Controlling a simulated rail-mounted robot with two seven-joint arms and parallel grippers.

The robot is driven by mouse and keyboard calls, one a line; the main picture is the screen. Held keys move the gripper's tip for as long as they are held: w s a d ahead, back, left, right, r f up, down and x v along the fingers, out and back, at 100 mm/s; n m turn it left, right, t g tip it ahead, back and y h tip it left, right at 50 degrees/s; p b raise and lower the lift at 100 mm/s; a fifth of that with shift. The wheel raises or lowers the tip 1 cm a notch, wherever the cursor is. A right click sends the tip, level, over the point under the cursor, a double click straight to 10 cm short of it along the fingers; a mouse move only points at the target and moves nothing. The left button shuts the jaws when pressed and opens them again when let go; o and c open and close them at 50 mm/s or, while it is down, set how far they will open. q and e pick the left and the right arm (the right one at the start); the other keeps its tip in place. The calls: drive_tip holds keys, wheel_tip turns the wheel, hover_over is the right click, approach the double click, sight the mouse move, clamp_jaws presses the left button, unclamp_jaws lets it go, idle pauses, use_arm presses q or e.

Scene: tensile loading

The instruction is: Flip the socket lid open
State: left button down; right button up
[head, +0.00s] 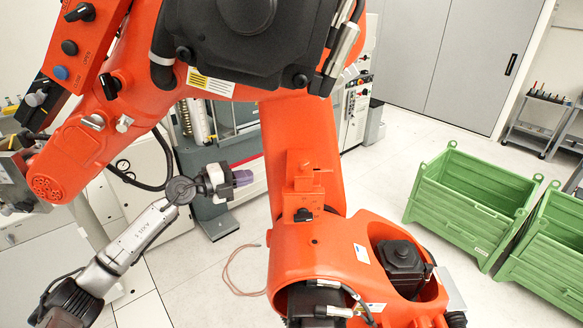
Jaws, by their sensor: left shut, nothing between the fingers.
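My left gripper (243,178) is in the middle left of the head view, at the end of my grey arm that comes in from the lower left. Its short purplish fingers point right and are shut with nothing between them. It is in front of the grey machine, close to the left of the orange robot arm's column; I cannot tell whether it touches anything. I cannot make out a socket or its lid in this view. My right gripper is not in view.
A large orange robot arm (330,160) fills the centre and upper left. An orange box with knobs (85,40) is at the top left. Green crates (470,200) stand on the right. A cable (232,275) lies on the floor. The floor between column and crates looks free.

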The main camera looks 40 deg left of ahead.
use_arm(q)
drive_tip(key=w, duration=0.1)
drive_tip(key=p, duration=0.4)
approach(304, 167)
drive_tip(key=w, duration=0.2)
drive_tip(key=w+d, duration=0.1)
drive_tip(key=w, duration=0.2)
drive_tip(key=shift+x, duration=0.9)
drive_tip(key=shift+a+f, duration=0.1)
drive_tip(key=shift+f, duration=0.1)
